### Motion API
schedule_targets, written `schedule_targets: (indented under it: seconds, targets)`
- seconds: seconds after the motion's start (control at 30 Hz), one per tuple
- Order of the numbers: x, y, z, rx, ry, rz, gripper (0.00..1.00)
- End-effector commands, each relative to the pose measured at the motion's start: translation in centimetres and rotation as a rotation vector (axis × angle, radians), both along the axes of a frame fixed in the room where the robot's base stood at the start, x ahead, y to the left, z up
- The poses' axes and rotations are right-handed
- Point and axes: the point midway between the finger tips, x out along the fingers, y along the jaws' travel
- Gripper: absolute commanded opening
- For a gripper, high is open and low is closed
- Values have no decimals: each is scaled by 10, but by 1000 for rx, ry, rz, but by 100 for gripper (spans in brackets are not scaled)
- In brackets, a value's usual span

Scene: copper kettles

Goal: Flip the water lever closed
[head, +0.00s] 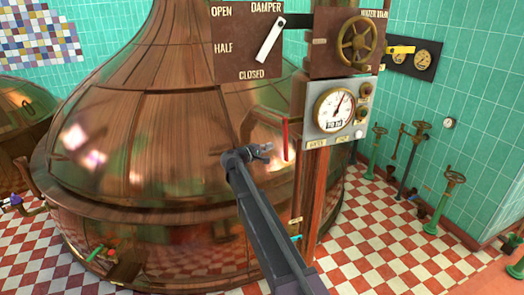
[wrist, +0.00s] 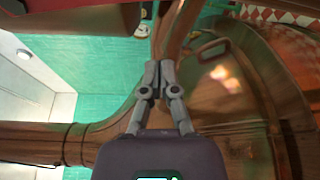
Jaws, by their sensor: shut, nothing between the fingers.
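No lever in view carries a readable water label, so I cannot tell for sure which one is the water lever. A yellow lever (head: 401,49) lies about level on a dark panel on the tiled wall, at the upper right of the head view. A white damper lever (head: 270,39) slants on the brown board marked OPEN, HALF and CLOSED. My gripper (head: 266,148) is shut and empty, in front of the large copper kettle (head: 160,130), well left of and below the yellow lever. In the wrist view my gripper (wrist: 158,66) shows its fingers together, touching no lever that I can make out.
A brass wheel (head: 358,44) and a gauge box (head: 337,108) sit on the post right of my gripper. A thin red bar (head: 285,138) stands close by it. Green valve wheels (head: 454,178) stand along the right wall. The checkered floor (head: 375,240) is open at the lower right.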

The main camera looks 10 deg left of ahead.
Motion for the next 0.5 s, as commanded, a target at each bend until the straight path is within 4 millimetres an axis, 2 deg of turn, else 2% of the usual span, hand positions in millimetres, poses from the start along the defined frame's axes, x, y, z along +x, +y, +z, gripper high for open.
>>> schedule_targets:
  seconds: [0.23,0.3,0.5]
  targets:
    - [29,-27,-3,0,0,-1,0]
    - [13,-32,1,0,0,1,0]
    - [-4,-40,4,0,0,0,0]
